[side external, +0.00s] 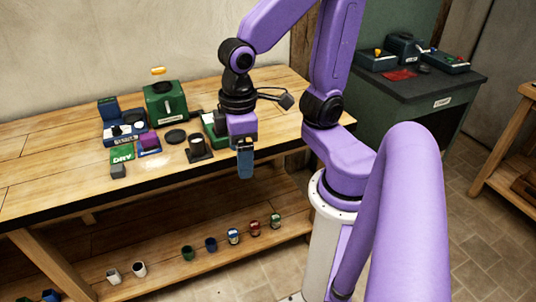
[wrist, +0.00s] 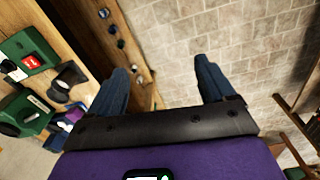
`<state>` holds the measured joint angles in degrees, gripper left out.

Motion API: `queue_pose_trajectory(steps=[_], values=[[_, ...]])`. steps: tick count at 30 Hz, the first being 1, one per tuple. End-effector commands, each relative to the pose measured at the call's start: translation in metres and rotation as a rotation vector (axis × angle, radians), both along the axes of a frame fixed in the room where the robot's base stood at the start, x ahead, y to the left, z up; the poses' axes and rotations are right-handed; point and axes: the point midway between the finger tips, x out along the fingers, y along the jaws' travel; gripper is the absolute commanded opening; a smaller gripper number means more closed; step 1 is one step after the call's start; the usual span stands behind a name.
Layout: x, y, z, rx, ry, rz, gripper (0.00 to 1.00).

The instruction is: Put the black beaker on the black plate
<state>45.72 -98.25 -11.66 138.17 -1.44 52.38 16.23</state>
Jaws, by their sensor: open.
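The black beaker (side external: 196,143) stands upright near the front edge of the wooden bench, on or against a dark square piece (side external: 200,157). A flat round black disc, seemingly the black plate (side external: 175,136), lies just behind and left of it. In the wrist view the beaker (wrist: 71,73) shows at the left, outside the fingers. My gripper (side external: 245,175) has blue fingers, pointing down, to the right of the beaker and beyond the bench's front edge. In the wrist view my gripper (wrist: 163,72) has its fingers wide apart with nothing between them, over the floor.
A green device (side external: 165,103) stands behind the disc, and another green device (side external: 211,127) stands close behind the beaker. A purple block (side external: 149,141) and a green "DRY" block (side external: 121,156) are to the left. Several small cups stand on the lower shelf (side external: 173,262). The bench's left part is clear.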

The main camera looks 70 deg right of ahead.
Motion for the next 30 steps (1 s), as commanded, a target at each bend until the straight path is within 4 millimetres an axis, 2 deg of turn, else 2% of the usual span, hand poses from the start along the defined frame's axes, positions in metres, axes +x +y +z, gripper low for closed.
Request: queue_pose_trajectory(steps=[1, 3, 9, 30], values=[[-0.015, -0.002, 0.0, 0.005, 0.001, 0.102, 0.83], [-0.03, -0.004, -0.001, 0.009, 0.003, 0.223, 0.83], [-0.054, -0.009, -0.002, 0.014, 0.007, 0.426, 0.83], [-0.056, -0.009, -0.002, 0.014, 0.008, 0.45, 0.83]])
